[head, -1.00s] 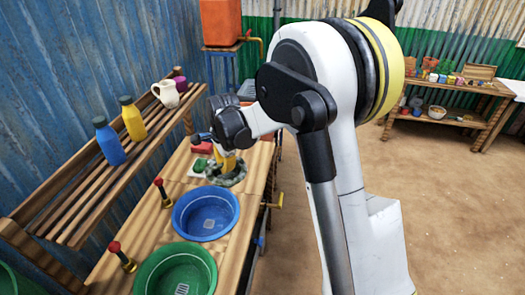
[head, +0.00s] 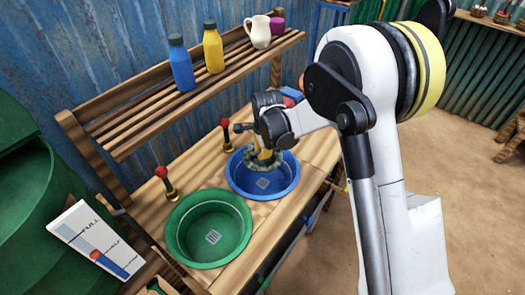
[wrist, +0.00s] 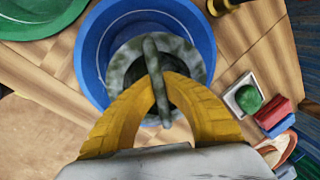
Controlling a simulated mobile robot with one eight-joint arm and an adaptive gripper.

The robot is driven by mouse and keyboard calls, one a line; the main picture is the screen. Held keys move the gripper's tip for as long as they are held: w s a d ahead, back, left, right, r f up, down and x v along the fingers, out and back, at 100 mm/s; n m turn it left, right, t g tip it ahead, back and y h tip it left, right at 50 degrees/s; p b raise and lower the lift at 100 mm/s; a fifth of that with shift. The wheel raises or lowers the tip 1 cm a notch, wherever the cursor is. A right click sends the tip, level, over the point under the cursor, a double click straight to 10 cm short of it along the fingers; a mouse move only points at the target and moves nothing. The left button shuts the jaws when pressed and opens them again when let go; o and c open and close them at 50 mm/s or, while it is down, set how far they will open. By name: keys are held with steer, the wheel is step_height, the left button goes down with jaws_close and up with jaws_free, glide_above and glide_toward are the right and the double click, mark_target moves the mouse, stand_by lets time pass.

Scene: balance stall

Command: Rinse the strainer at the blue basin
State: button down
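The strainer, a mottled grey-green ring with a bar-like handle, shows in the wrist view (wrist: 125,65) and more dimly in the head view (head: 254,165). My gripper (head: 265,152) has its yellow fingers closed on the handle, also seen in the wrist view (wrist: 160,88). It holds the strainer over the blue basin (head: 283,187), within its outline. The basin's blue wall also shows in the wrist view (wrist: 90,60). I cannot tell how far the strainer is above the basin floor. A red-knobbed tap (head: 226,123) stands behind the basin.
A green basin (head: 180,235) with its own red-knobbed tap (head: 161,173) sits to the left. A slatted shelf (head: 130,135) above holds a blue bottle (head: 181,66), yellow bottle (head: 213,52) and cream jug (head: 258,32). A green sponge (wrist: 248,98) lies beside the blue basin.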

steer(key=shift+f+b, duration=3.35)
steer(key=shift+f, duration=3)
steer(key=shift+r+p, duration=3.3)
steer(key=shift+r, duration=2.75)
steer(key=shift+r, duration=0.1)
steer(key=shift+r+p, duration=1.05)
steer(key=shift+r, duration=0.85)
